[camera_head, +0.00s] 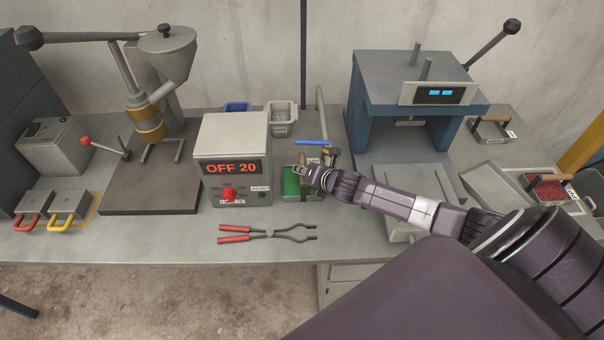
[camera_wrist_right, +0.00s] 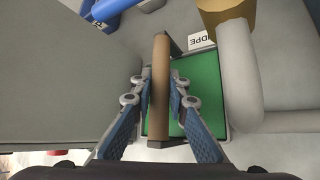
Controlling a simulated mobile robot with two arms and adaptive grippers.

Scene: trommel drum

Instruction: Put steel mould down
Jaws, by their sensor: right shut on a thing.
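My right gripper (camera_head: 312,176) is shut on the brown wooden handle (camera_wrist_right: 160,85) of a shallow grey tray with a green inside (camera_head: 292,183). In the wrist view the fingers close on both sides of the handle above the green surface (camera_wrist_right: 200,92). I cannot tell whether this tray rests on the bench or hangs just above it. Two flat grey steel blocks, one with a red handle (camera_head: 36,203) and one with a yellow handle (camera_head: 70,203), lie at the far left of the bench. Neither is in my grip. My left gripper is not in view.
A control box reading OFF 20 (camera_head: 231,140) stands close left of the held tray. Red-handled tongs (camera_head: 268,235) lie in front. A blue press (camera_head: 410,85) stands to the right. A red-filled tray (camera_head: 548,188) is at far right. The front bench strip beside the tongs is clear.

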